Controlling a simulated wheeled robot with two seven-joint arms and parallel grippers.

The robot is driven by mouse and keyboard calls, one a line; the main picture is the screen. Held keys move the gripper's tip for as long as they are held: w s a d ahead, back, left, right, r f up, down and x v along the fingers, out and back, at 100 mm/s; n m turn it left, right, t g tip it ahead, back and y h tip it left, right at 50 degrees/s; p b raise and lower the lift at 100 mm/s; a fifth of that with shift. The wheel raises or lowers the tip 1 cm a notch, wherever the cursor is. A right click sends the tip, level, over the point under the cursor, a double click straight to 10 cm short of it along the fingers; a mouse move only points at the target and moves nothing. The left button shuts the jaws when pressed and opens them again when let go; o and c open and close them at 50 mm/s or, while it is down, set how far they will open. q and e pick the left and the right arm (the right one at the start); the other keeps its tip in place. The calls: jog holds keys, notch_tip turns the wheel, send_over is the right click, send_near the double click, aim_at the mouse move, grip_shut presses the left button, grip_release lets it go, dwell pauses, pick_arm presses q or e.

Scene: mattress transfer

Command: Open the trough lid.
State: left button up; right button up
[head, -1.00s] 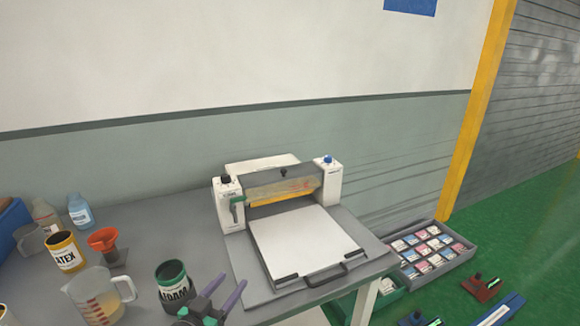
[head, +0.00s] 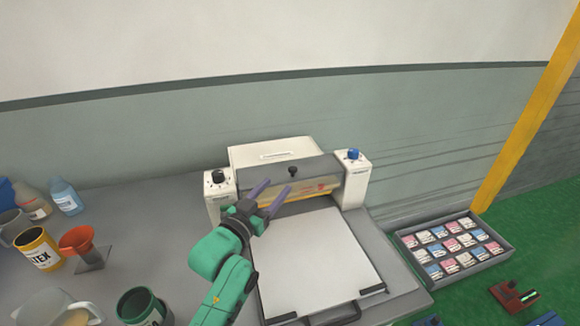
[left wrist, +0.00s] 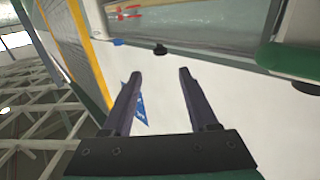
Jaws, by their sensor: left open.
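The white machine has a grey trough lid (head: 315,171) across its top between two white end housings. A small black knob (head: 292,171) stands on the lid, which looks closed. My left gripper (head: 276,188) is open and empty in front of the lid, its purple fingers pointing up toward it. Its tips are a little left of and below the knob, apparently apart from it. In the left wrist view a dark knob (left wrist: 160,48) shows beyond the gap between the open fingers (left wrist: 160,74). My arm hides the machine's front left side. My right gripper is not in view.
A white plate (head: 315,255) lies on the machine's bed. An orange funnel (head: 78,240), a yellow can (head: 37,250) and a green can (head: 142,308) stand at left. A wall (head: 420,110) rises behind. A grey tray (head: 455,245) of small packs is at right.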

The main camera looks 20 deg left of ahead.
aim_at(291, 172)
pick_arm(q)
jog(key=x, duration=0.5)
jog(key=p+x, duration=0.1)
jog(key=x, duration=0.1)
jog(key=shift+w+f, duration=0.3)
jog(key=shift+w, duration=0.15)
jog(key=shift+w+d, duration=0.1)
jog(key=shift+w, duration=0.35)
jog(key=shift+c, duration=0.9)
grip_shut()
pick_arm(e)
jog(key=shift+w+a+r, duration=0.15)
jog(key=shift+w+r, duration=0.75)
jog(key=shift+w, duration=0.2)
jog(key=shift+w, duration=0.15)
